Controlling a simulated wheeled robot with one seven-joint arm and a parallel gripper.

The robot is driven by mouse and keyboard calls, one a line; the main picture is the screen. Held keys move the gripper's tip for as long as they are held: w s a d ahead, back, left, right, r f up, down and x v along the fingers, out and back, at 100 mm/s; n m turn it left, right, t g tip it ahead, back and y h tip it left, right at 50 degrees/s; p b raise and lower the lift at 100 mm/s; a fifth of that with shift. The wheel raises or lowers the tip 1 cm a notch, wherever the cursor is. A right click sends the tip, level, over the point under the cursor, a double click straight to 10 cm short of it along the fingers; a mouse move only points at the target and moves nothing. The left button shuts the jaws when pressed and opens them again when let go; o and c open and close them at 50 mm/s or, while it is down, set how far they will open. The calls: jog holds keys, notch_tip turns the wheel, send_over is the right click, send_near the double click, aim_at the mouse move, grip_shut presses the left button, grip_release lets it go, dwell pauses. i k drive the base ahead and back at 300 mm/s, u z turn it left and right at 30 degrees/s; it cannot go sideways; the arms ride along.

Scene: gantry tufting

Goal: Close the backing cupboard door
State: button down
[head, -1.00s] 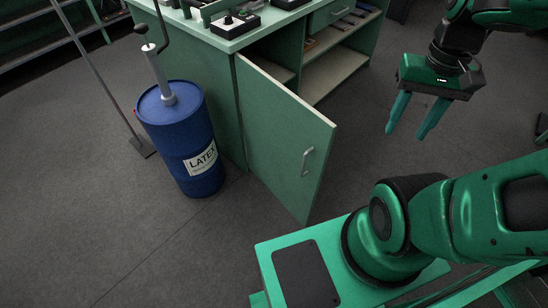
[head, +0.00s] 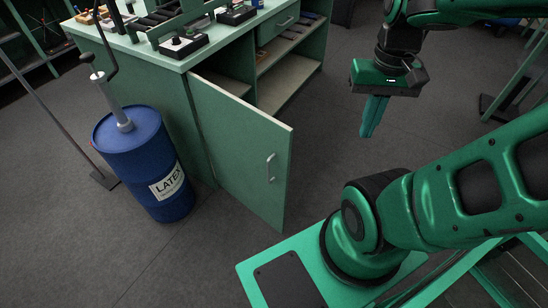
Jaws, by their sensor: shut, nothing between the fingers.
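The green backing cupboard door (head: 236,150) stands wide open, swung out from the left front of the cupboard (head: 150,85). Its metal handle (head: 270,168) is near the door's free edge, on the face turned toward me. My gripper (head: 369,134) points down, to the right of the door and apart from it. Its fingers are together with nothing between them. The open shelves (head: 290,84) show to the right of the door; part of the inside is hidden behind it.
A blue latex drum (head: 147,165) with a hand pump stands on the floor just left of the door. A long-handled floor tool (head: 70,140) leans left of the drum. Small boxes and tools lie on the worktop (head: 165,57). The floor between the shelves and my gripper is clear.

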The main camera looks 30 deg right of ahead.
aim_at(249, 150)
jog(key=k, duration=1.1)
jog(key=u, duration=0.15)
jog(key=i, duration=0.7)
jog(key=u, duration=0.2)
